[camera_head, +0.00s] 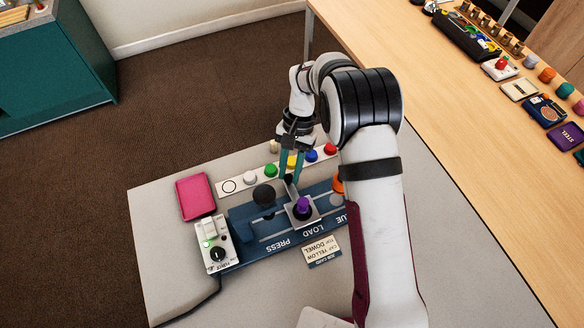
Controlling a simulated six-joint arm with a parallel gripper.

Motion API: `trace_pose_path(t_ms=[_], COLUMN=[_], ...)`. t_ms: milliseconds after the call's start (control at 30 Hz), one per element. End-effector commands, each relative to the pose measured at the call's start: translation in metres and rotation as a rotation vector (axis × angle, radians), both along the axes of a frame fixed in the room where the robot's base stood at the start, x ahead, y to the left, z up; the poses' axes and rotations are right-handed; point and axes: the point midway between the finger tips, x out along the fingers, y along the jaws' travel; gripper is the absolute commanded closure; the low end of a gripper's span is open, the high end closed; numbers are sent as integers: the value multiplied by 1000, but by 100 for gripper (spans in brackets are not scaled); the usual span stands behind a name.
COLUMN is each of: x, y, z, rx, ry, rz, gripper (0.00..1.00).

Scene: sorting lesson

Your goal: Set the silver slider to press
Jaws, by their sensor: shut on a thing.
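The silver slider (293,222) sits on the dark blue base (248,253), beside the LOAD label. A purple piece (303,204) stands on the slider. My gripper (290,180) points down at the slider's far side. Its teal fingers are shut on what looks like the slider's handle; the small contact area is hard to make out. The PRESS label (281,247) is on the base to the left of LOAD. A round black knob (264,195) stands above the base on the PRESS side, left of my gripper.
A white strip with several coloured caps (230,186) lies behind the base. A job card (322,251) lies in front. My arm hides the base's right end.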

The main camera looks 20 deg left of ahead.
Motion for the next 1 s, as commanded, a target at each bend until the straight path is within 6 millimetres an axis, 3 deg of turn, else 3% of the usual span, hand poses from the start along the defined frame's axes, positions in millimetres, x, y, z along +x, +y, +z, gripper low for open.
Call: trace_pose_path(t_ms=[333, 733, 767, 900, 1000], x=[-51, -60, -60, -60, -60], y=[53, 62, 62, 61, 60], z=[1, 1, 1, 0, 0], rx=[3, 6, 5, 4, 3], ry=[-1, 1, 2, 1, 1], rz=[3, -1, -1, 1, 0], gripper=[100, 100, 69, 44, 41])
